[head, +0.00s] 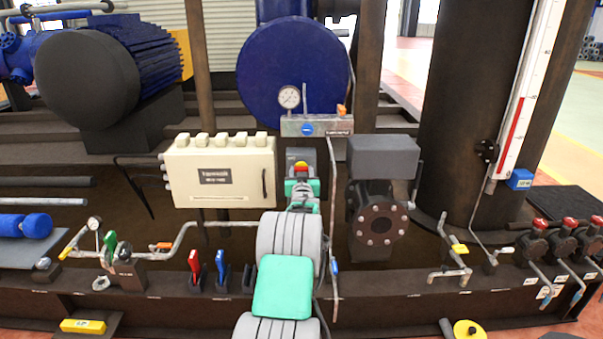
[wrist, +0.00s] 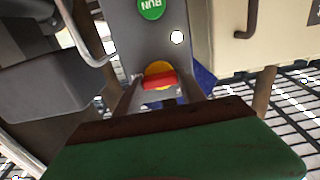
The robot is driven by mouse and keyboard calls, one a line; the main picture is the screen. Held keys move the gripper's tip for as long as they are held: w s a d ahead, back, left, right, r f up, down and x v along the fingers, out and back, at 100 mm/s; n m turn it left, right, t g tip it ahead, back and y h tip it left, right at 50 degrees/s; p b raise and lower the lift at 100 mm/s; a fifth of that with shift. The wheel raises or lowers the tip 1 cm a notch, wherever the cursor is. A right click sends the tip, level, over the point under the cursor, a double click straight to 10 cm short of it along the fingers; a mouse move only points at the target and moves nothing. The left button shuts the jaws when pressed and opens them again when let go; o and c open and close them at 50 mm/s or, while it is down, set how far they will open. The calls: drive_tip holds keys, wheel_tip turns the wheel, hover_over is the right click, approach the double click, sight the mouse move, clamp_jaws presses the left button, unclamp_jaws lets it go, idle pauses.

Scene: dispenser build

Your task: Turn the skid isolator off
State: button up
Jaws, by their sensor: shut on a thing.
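The skid isolator is a red handle on a yellow disc (wrist: 160,76), set on a grey box (wrist: 140,42). In the wrist view the red handle lies crosswise between my fingers. In the head view the handle (head: 301,166) shows as a small red and yellow patch just beyond my gripper. My gripper (wrist: 161,90) is shut on the handle, one finger at each side. In the head view my gripper (head: 301,180) is at the grey box, which it partly hides. A round green RUN label (wrist: 150,8) is on the same box.
A cream cabinet (head: 222,172) stands close on the left, and a grey-topped dark pump (head: 382,158) on the right. A pressure gauge (head: 289,97) and a grey block (head: 318,126) are above. A thin pipe (head: 334,200) runs down just right of my arm.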

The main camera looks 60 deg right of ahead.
drive_tip(key=c, duration=0.3)
drive_tip(key=shift+f+b, duration=0.15)
drive_tip(key=shift+b, duration=0.3)
drive_tip(key=n+b, duration=1.6)
drive_tip(key=n, duration=0.1)
drive_tip(key=shift+n, duration=0.3)
